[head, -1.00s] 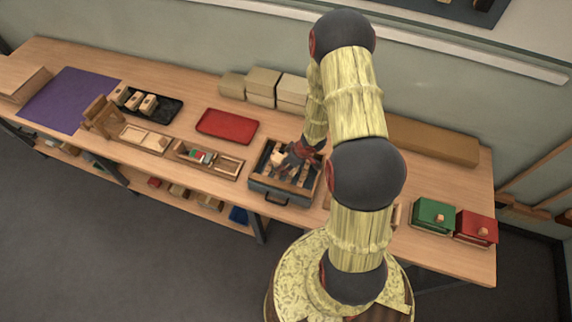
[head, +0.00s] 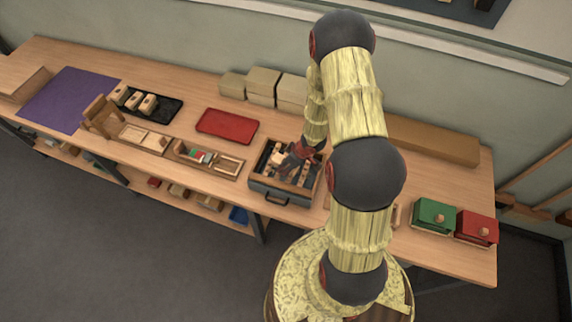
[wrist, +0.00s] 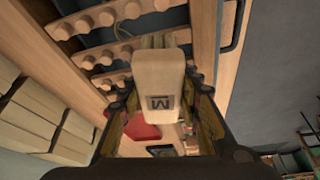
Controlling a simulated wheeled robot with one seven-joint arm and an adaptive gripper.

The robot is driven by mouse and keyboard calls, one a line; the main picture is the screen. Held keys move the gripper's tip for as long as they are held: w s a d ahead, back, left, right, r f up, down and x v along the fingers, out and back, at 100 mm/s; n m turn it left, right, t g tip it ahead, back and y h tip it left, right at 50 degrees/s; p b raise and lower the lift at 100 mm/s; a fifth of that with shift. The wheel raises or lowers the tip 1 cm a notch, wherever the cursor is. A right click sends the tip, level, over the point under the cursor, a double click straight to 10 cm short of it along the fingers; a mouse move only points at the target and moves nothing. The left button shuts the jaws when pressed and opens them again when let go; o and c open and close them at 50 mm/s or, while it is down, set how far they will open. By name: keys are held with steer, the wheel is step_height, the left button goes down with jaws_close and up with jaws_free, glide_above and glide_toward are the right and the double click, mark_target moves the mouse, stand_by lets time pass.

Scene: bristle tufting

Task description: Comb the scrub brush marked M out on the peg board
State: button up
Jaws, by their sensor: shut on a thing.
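The scrub brush marked M (wrist: 160,82) is a pale wooden block with a dark square M label, seen in the wrist view. My gripper (wrist: 158,95) is shut on it, one finger on each side. Its tan bristles (wrist: 152,41) point away from my palm, towards the peg board's rows of round wooden pegs (wrist: 110,52). I cannot tell whether the bristles touch the pegs. In the head view my gripper (head: 299,154) is over the box with the peg board (head: 260,181); the arm hides part of it.
A red tray (head: 227,126) lies left of the box, and a compartment tray (head: 208,158) is in front of it. A black tray (head: 165,109) holds several other blocks. Cardboard boxes (head: 262,82) stand at the back. Green (head: 434,215) and red (head: 476,228) boxes are at the right.

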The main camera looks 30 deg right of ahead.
steer(key=shift+f, duration=0.35)
